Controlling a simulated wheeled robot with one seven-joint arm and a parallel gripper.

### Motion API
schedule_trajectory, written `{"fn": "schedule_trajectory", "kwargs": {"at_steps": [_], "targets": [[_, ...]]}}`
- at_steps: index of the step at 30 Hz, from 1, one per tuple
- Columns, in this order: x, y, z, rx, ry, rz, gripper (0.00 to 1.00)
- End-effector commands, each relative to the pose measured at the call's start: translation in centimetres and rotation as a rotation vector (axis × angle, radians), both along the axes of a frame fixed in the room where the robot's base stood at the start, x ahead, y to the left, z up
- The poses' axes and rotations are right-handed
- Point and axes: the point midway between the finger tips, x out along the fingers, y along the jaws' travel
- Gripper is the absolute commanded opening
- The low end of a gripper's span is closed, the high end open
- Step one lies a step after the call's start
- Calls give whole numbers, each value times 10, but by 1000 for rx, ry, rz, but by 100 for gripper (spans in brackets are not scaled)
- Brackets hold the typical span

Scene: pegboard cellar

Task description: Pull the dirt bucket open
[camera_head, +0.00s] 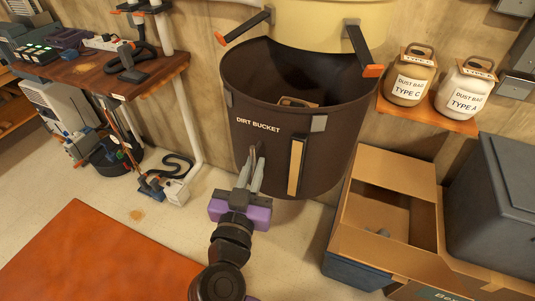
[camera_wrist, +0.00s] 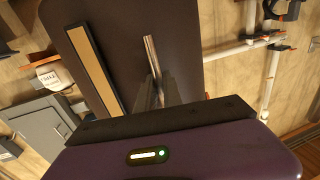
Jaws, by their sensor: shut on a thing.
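The dirt bucket (camera_head: 270,150) is a large dark brown drum with its name on the front. It sits below a cream cylinder (camera_head: 330,22), and its open top shows a dark inside with a tan object (camera_head: 298,102) in it. My gripper (camera_head: 254,160) is at the bucket's front, shut on a slim upright handle (camera_wrist: 151,55). The fingers hide part of the handle. In the wrist view the bucket (camera_wrist: 125,55) fills the middle, with a tan strip (camera_wrist: 95,70) left of the handle.
Two black latches with orange tips (camera_head: 373,71) stick out above the bucket. A shelf (camera_head: 430,116) with two dust bag jars is at right. An open cardboard box (camera_head: 385,170) and a grey bin (camera_head: 495,205) stand below it. A cluttered workbench (camera_head: 110,75) is at left.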

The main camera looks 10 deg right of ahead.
Motion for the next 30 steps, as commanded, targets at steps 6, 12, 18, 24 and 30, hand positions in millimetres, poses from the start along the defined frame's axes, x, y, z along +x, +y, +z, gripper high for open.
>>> {"fn": "schedule_trajectory", "kwargs": {"at_steps": [6,12,18,24,30], "targets": [[-37,27,-3,2,-1,1,0],[-57,41,-2,0,0,-1,0],[-65,46,0,1,0,-3,0],[-66,47,0,0,0,-4,0],[-66,47,0,0,0,-3,13]]}}
